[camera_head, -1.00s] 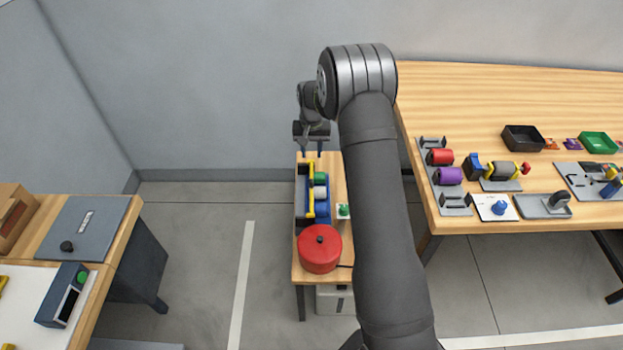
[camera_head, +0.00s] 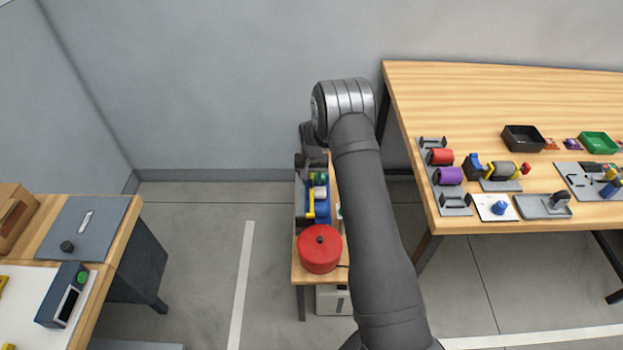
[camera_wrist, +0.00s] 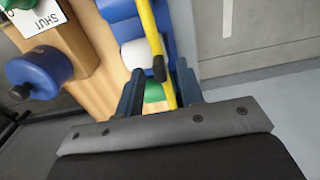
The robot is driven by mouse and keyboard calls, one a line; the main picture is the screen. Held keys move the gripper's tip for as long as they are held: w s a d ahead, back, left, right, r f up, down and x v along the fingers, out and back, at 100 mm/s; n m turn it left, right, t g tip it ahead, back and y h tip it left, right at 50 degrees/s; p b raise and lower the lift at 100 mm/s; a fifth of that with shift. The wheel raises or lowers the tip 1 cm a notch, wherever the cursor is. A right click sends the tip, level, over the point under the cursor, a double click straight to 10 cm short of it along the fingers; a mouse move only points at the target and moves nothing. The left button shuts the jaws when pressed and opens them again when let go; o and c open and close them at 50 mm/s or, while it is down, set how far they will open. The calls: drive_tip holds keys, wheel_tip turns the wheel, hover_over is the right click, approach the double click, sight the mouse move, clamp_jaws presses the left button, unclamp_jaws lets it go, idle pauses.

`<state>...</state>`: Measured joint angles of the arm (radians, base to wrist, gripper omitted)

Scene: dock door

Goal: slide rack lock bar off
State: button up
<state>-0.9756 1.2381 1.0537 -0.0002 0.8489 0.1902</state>
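The yellow lock bar (camera_head: 310,203) runs along the rack (camera_head: 299,208) on the small wooden table, beside blue, white and green pieces. In the wrist view the yellow bar (camera_wrist: 154,35) comes down between my fingers, with a black piece on it near the fingertips. My gripper (camera_wrist: 159,80) is open, its two dark fingers apart on either side of the bar. Green and white show in the gap, and I cannot tell whether either finger touches the bar. In the head view my wrist covers the far end of the rack and the fingertips are hidden.
A red round pot (camera_head: 320,250) stands at the table's near end. In the wrist view, a blue knob (camera_wrist: 40,72) and a card reading SHUT (camera_wrist: 38,18) lie left of the rack. A larger workbench (camera_head: 470,95) stands right; open floor lies left.

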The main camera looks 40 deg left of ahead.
drive_tip(key=shift+c, duration=0.2)
clamp_jaws()
drive_tip(key=shift+s+a, duration=1.3)
drive_tip(key=shift+s, duration=0.05)
drive_tip(key=shift+o, duration=0.2)
unclamp_jaws()
wheel_tip(320, 180, up, 18)
drive_tip(key=shift+f, duration=0.25)
drive_tip(key=shift+f, duration=0.1)
